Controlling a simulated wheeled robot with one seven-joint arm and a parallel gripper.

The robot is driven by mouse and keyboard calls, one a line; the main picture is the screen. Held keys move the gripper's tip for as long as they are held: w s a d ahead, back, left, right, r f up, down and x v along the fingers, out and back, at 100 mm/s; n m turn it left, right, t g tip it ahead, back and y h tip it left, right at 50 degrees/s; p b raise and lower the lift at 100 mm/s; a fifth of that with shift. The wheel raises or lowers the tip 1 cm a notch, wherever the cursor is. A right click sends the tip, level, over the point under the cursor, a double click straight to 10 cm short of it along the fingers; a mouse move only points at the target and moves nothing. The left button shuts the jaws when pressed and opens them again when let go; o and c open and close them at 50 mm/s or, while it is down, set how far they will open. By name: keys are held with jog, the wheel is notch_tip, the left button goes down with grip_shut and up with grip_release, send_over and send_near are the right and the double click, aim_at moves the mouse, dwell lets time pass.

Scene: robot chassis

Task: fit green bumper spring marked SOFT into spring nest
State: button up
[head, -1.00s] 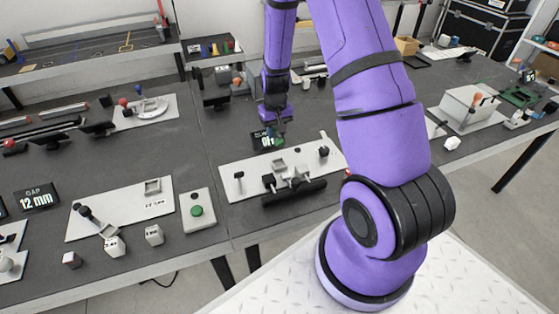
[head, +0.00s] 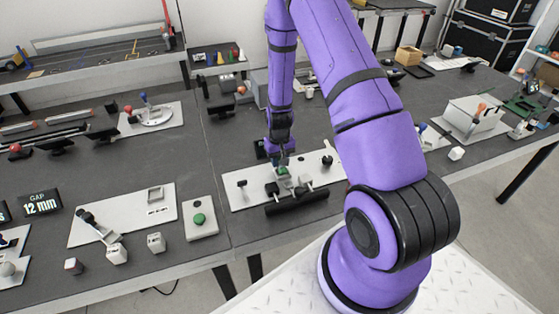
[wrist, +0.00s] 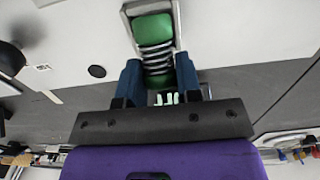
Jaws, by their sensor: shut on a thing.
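The SOFT marking is not readable.
A black bar (head: 297,202) runs along the plate's front edge, with black knobs nearby on the plate. A grey box with a green button (head: 199,219) stands to the left. A display reading GAP 12 mm (head: 41,202) is farther left.

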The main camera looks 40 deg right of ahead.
jog(key=shift+f, duration=0.2)
jog(key=shift+f, duration=0.2)
jog(key=o, duration=1)
